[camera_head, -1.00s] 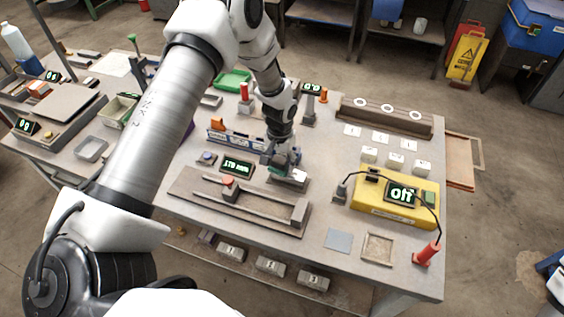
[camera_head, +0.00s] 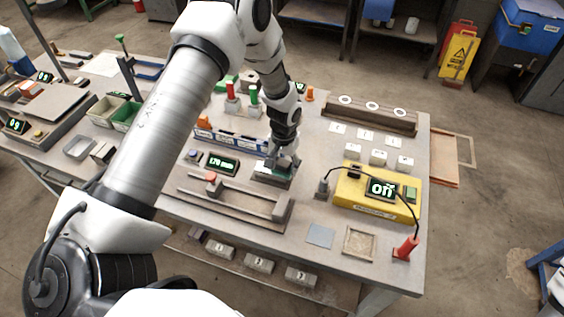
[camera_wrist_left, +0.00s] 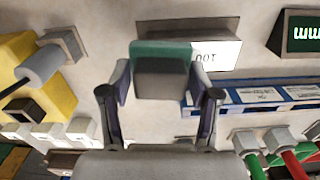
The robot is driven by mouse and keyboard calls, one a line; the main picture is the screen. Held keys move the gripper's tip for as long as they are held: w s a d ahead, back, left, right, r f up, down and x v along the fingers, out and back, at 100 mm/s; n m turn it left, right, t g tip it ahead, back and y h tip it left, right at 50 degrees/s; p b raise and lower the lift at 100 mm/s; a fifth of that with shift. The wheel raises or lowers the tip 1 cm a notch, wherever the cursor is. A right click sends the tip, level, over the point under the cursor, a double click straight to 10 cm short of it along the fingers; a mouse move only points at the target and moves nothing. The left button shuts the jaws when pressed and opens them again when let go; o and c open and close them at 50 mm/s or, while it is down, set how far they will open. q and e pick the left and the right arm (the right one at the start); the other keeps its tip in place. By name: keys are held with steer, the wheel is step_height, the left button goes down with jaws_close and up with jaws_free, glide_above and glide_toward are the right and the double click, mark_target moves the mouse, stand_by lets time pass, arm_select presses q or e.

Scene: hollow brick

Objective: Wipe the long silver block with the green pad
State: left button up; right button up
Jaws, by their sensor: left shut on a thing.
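My left gripper (camera_head: 280,166) is shut on the green pad, a grey block with a green underside. The pad (camera_wrist_left: 160,60) shows between the two fingers in the left wrist view. The long silver block (camera_head: 262,166) lies on a dark base under the gripper. Its bright top with dark lettering also shows in the left wrist view (camera_wrist_left: 217,55). The pad is over the block's right part in the head view and hides it. I cannot tell whether they touch. My right gripper is not in view.
In front is a slide fixture (camera_head: 235,197) with a red knob. A green-lettered display (camera_head: 221,163) and a blue-white rack (camera_head: 233,138) stand left and behind. A yellow cabled unit (camera_head: 377,192) is right. Red and green posts stand behind.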

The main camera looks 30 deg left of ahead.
arm_select(q)
steer(key=shift+w+d+r+p, duration=0.25)
steer(key=shift+d+r+p, duration=0.35)
steer(key=shift+r, duration=0.15)
steer(key=r, duration=0.1)
steer(key=r+p, duration=0.2)
steer(key=shift+s+a+r, duration=0.25)
steer(key=shift+a+r, duration=0.05)
steer(key=shift+a, duration=0.1)
steer(key=shift+w+d+r+p, duration=0.1)
steer(key=shift+d+r+p, duration=0.05)
steer(key=shift+r+p, duration=0.4)
steer(key=shift+w+d+r+p, duration=0.1)
steer(key=shift+r+p, duration=0.25)
steer(key=shift+r, duration=0.5)
steer(key=shift+s+a+r, duration=0.15)
steer(key=shift+r, duration=0.05)
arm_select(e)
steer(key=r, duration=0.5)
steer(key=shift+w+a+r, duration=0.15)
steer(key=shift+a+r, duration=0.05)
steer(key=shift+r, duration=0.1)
arm_select(q)
steer(key=shift+f, duration=0.1)
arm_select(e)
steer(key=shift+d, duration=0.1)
